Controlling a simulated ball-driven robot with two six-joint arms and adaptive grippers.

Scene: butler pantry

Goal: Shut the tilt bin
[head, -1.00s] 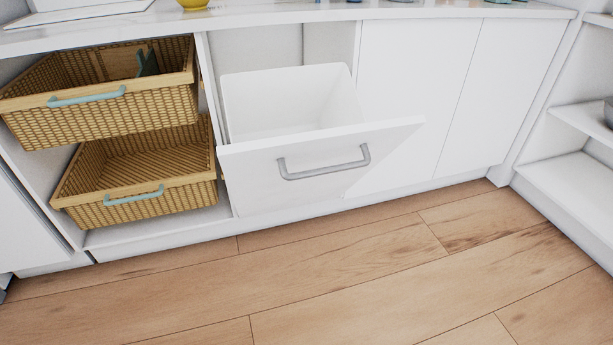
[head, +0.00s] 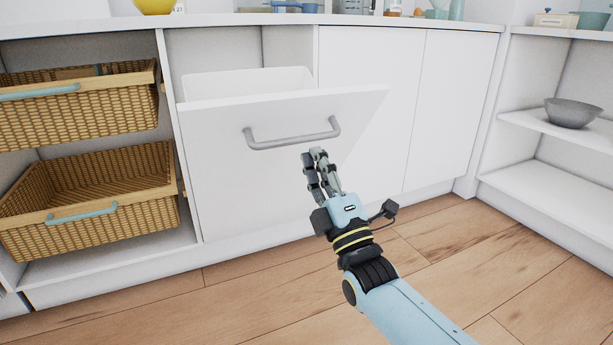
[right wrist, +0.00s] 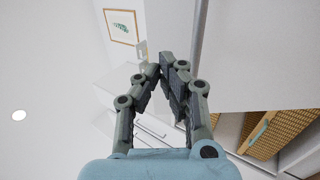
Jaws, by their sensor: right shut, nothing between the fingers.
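The tilt bin (head: 215,155) is a white front panel tipped outward at its top, with a white tub (head: 250,82) behind it. A grey bar handle (head: 292,134) crosses the upper part of the panel. My right gripper (head: 315,153) is shut and empty, in front of the panel just below the handle's right end. I cannot tell whether its fingertips touch the panel. My left gripper is not in view.
Two wicker baskets, an upper one (head: 85,108) and a lower one (head: 95,195), stick out left of the bin. White cupboard doors (head: 420,110) are to its right, then shelves with a grey bowl (head: 571,112). The wooden floor in front is clear.

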